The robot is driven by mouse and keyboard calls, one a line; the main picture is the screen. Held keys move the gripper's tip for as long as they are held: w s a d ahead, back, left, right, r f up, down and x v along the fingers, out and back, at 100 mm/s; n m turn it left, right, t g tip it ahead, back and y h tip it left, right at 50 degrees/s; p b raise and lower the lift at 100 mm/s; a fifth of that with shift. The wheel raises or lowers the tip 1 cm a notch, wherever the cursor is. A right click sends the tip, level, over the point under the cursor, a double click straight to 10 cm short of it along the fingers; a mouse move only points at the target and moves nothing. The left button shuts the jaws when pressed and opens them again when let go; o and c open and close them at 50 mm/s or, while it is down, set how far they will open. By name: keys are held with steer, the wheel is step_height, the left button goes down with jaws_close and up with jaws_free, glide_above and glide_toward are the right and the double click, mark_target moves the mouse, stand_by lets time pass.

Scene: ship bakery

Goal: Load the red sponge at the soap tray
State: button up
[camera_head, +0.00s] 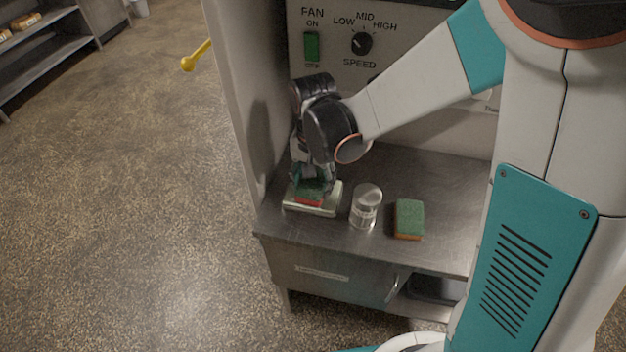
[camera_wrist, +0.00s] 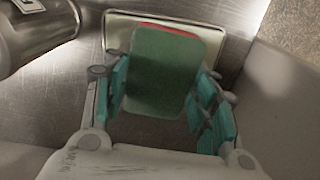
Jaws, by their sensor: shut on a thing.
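The red sponge (camera_head: 309,202) has a green top and a red lower side. My gripper (camera_head: 313,186) is shut on it from above, at the soap tray. In the wrist view the sponge (camera_wrist: 162,72) sits between the teal fingers of my gripper (camera_wrist: 165,98), its green face toward the camera. The pale soap tray (camera_head: 325,209) lies on the metal counter, under the sponge; its rim (camera_wrist: 112,28) shows behind the sponge in the wrist view. Whether the sponge touches the tray floor I cannot tell.
A green and orange sponge (camera_head: 408,219) lies farther right on the counter (camera_head: 440,175). A side panel (camera_head: 240,90) rises at the left.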

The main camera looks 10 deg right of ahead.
mark_target(313, 182)
steer(key=shift+f+b, duration=0.35)
steer(key=shift+f, duration=0.05)
stand_by(1.4)
steer(key=shift+r+p, duration=2.5)
steer(key=shift+r, duration=1.05)
